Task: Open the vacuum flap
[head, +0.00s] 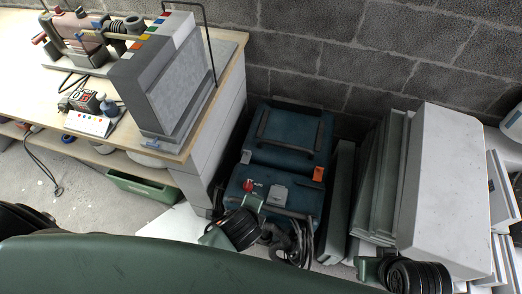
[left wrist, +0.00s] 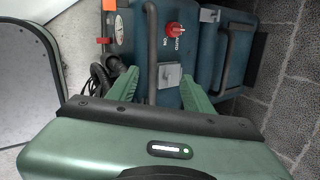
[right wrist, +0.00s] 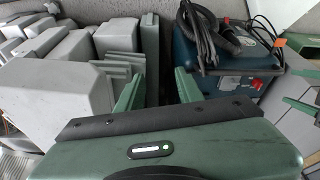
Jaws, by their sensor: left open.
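The blue vacuum (head: 290,140) stands on the floor between the workbench and the stacked grey boxes. Its front carries a red knob (head: 248,186) and a small grey flap (head: 278,194), which looks shut. In the left wrist view the flap (left wrist: 169,76) lies just beyond and between my fingertips, below the red knob (left wrist: 173,30). My left gripper (left wrist: 159,78) is open and empty, facing the vacuum's front; I cannot tell any contact. My right gripper (right wrist: 158,82) is open and empty. It is to the right of the vacuum, facing grey-green panels.
A dark hose (head: 298,240) hangs at the vacuum's front, close to my left gripper. Grey-green panels (head: 380,180) and a large pale box (head: 440,185) crowd the right side. The workbench (head: 222,90) stands at the left. A block wall (head: 310,50) closes off the back.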

